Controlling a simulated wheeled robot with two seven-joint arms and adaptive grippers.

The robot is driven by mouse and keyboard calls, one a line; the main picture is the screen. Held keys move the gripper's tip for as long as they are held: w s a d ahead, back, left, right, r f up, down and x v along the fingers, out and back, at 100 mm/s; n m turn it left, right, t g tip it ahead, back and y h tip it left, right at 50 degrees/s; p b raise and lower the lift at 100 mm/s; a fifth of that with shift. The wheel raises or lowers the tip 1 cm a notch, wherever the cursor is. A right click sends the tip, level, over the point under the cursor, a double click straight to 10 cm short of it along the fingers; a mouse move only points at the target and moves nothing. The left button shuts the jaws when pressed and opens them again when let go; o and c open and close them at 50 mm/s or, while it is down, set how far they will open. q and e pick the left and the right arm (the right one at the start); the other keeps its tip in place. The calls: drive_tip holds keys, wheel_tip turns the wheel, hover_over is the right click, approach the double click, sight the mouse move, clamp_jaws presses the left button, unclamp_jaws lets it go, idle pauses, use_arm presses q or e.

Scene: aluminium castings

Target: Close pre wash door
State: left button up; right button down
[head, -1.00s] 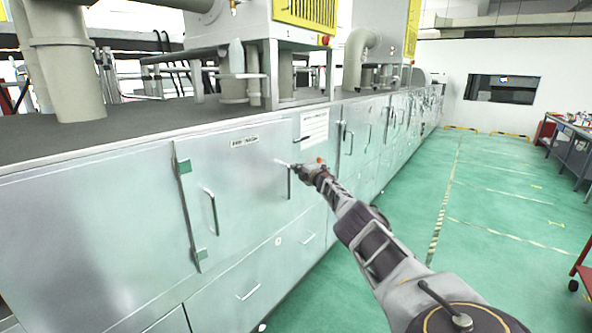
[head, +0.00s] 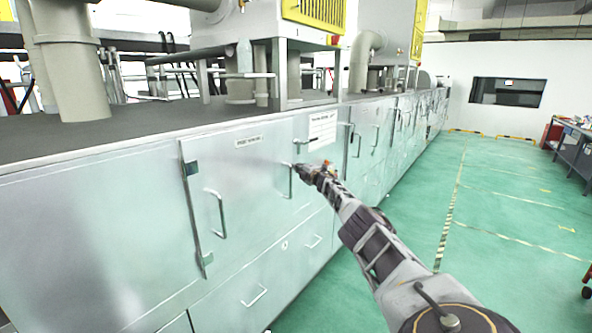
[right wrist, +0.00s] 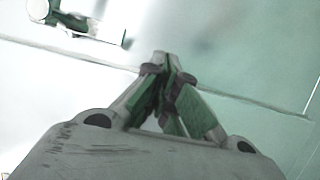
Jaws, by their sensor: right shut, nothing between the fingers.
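The pre wash door (head: 245,185) is a silvery panel on the front of the long machine, with a small label near its top edge. It looks flush, or nearly flush, with the front. Its left edge has two hinge-like fittings, a handle (head: 216,213) stands near them, and another thin handle (head: 290,180) is near its right side. My right gripper (head: 301,168) is shut and empty, close to the upper end of that right handle; I cannot tell whether it touches. In the right wrist view its fingertips (right wrist: 164,62) meet before the pale metal surface. My left gripper is out of view.
The machine front (head: 80,240) runs along the left into the distance, with more handles and a white notice sheet (head: 322,127). Lower panels have handles too. The green floor (head: 500,220) to the right is open. A workbench (head: 574,145) stands at the far right.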

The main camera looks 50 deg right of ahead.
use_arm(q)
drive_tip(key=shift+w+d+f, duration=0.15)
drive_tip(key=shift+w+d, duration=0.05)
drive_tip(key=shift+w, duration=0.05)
use_arm(e)
drive_tip(key=shift+w+r, duration=0.1)
drive_tip(key=shift+r, duration=0.1)
